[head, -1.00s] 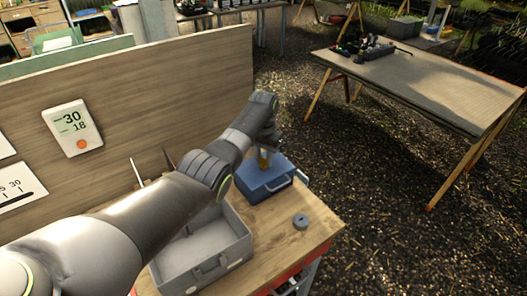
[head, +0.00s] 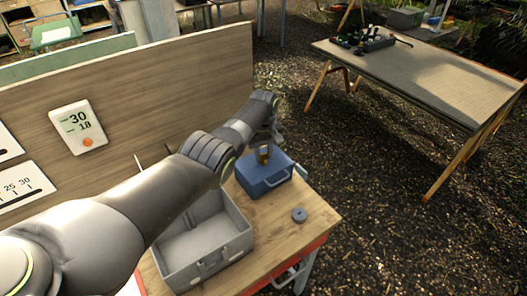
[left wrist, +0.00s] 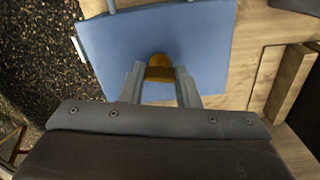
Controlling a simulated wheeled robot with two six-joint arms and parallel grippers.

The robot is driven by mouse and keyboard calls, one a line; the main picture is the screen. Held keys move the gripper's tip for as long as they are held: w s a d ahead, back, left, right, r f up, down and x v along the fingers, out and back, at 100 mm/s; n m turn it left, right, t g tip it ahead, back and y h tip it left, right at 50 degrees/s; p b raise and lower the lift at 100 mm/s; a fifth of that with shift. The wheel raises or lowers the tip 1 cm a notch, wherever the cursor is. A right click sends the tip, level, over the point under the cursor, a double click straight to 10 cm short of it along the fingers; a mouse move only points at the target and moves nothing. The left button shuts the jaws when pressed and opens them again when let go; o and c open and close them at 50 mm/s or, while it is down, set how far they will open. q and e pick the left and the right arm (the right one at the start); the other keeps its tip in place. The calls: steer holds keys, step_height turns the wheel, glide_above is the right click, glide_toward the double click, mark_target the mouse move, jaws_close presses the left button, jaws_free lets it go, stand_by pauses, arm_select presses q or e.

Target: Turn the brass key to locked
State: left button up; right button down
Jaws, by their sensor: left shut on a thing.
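The brass key (head: 263,156) stands on top of a blue box (head: 257,179) with a handle on its front, at the right end of the workbench. In the left wrist view the key (left wrist: 160,66) shows as a brass-yellow piece against the blue top of the box (left wrist: 110,45). My left gripper (head: 266,146) comes down from above, and its two fingers (left wrist: 159,72) are shut on the key. The lower part of the key is partly hidden by the fingers, and its turn angle is hard to tell. My right gripper is not in view.
A grey open-topped case (head: 205,250) stands beside the blue box. A small dark ring-shaped piece (head: 299,215) lies near the bench (head: 270,232) edge. A wooden panel (head: 190,80) stands behind. A separate table (head: 430,75) stands at the right.

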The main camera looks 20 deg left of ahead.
arm_select(q)
steer(key=shift+w+r+n, duration=0.1)
steer(key=shift+r+n, duration=0.05)
steer(key=shift+n, duration=1.05)
steer(key=o, duration=1)
